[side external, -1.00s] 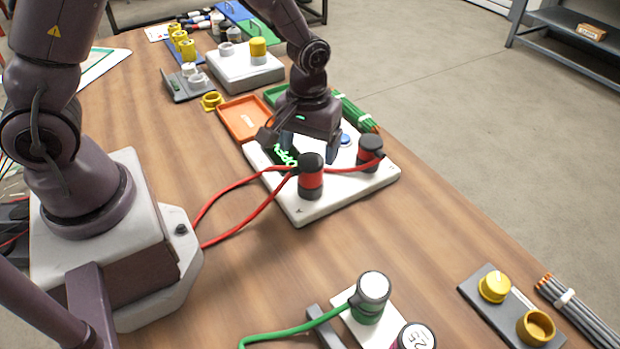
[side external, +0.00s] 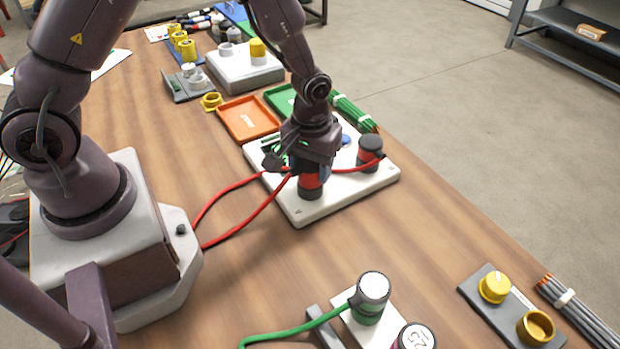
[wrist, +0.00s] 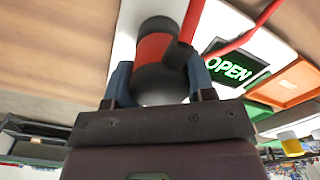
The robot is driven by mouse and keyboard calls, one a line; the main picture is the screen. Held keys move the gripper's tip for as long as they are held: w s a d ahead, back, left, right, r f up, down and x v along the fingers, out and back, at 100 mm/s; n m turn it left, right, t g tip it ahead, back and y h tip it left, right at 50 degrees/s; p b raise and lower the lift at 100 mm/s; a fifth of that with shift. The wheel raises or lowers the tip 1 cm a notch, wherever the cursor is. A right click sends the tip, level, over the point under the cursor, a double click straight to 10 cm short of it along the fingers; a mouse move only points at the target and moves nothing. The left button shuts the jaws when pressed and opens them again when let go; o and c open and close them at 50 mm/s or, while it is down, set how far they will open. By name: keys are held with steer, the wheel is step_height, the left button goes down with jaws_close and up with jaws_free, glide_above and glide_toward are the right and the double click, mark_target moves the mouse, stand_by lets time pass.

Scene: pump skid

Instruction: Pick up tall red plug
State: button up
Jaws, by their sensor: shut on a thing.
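The tall red plug (side external: 309,187) stands upright on the white base plate (side external: 345,195), black at its ends with a red band. In the wrist view the plug (wrist: 152,50) sits between the two blue fingers. My gripper (wrist: 158,85) is shut on its top, with a finger on either side. In the side view my gripper (side external: 303,170) covers the upper part of the plug. A red cable (side external: 240,220) runs from the plug to the left. A second red and black plug (side external: 369,152) stands at the right of the same plate.
A lit green OPEN display (wrist: 229,68) lies close beside the plug. An orange tray (side external: 247,118) and green tray (side external: 280,98) lie behind the plate.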

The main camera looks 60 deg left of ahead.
steer(key=shift+r, duration=0.15)
steer(key=shift+r, duration=0.25)
step_height(320, 180, up, 2)
steer(key=shift+r, duration=0.15)
steer(key=s+r, duration=1)
steer(key=s, duration=0.4)
steer(key=shift+a, duration=0.45)
